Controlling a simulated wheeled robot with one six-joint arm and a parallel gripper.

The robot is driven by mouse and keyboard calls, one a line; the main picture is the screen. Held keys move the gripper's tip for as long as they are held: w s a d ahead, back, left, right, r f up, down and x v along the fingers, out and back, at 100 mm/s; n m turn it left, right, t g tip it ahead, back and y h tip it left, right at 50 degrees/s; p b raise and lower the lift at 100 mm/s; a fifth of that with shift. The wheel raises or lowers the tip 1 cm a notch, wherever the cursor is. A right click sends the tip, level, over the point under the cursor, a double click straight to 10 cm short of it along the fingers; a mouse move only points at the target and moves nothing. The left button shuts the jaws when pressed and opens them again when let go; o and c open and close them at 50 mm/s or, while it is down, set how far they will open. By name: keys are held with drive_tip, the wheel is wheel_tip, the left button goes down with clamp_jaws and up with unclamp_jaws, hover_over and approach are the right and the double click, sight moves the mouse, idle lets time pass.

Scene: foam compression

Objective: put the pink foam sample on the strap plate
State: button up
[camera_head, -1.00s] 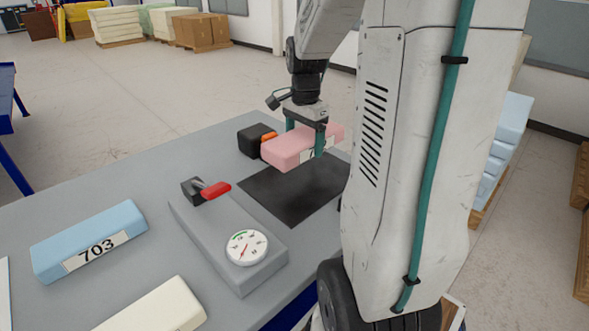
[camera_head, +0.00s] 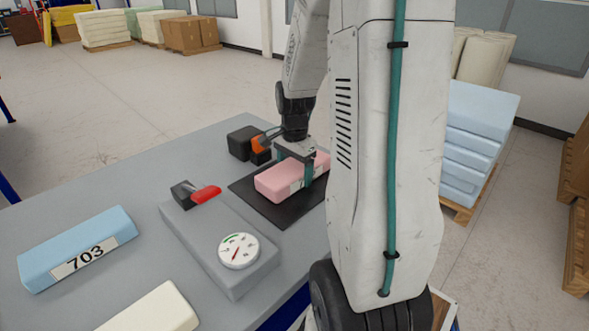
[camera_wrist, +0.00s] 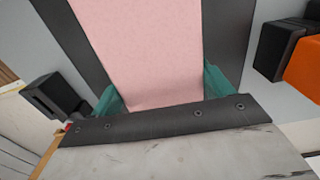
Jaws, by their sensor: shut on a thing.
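The pink foam sample (camera_head: 272,185) is a soft block with a white label, partly hidden by a finger of my gripper. My gripper (camera_head: 294,167) is shut across the foam, a teal finger on each side. The foam is over the flat black plate (camera_head: 248,190), low and about level; I cannot tell if it touches. In the wrist view the foam (camera_wrist: 145,45) runs between the fingers (camera_wrist: 163,95), with dark plate (camera_wrist: 215,35) on both sides. This black plate looks like the strap plate. My arm hides its right end.
A black block with an orange part (camera_head: 258,145) stands just behind the plate. A grey gauge base (camera_head: 205,235) with a red-handled lever lies in front. A blue foam block (camera_head: 78,250) labelled 703 and a cream block (camera_head: 150,312) lie at the left.

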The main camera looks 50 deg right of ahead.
sight(294, 169)
drive_tip(key=o, duration=1)
drive_tip(key=shift+r, duration=0.1)
wheel_tip(294, 169, up, 12)
drive_tip(key=s+a+r+n, duration=0.25)
drive_tip(key=a+n, duration=0.25)
drive_tip(key=a, duration=0.3)
drive_tip(key=s+a+r+n, duration=0.2)
drive_tip(key=s+a+n, duration=0.15)
drive_tip(key=a, duration=0.45)
drive_tip(key=s+a+n, duration=0.6)
drive_tip(key=s+a+n+t, duration=0.1)
drive_tip(key=s+a+n, duration=0.1)
drive_tip(key=s+n, duration=0.1)
drive_tip(key=shift+s+a+f+n, duration=0.3)
drive_tip(key=shift+a+f+n, duration=0.1)
drive_tip(key=shift+n, duration=0.15)
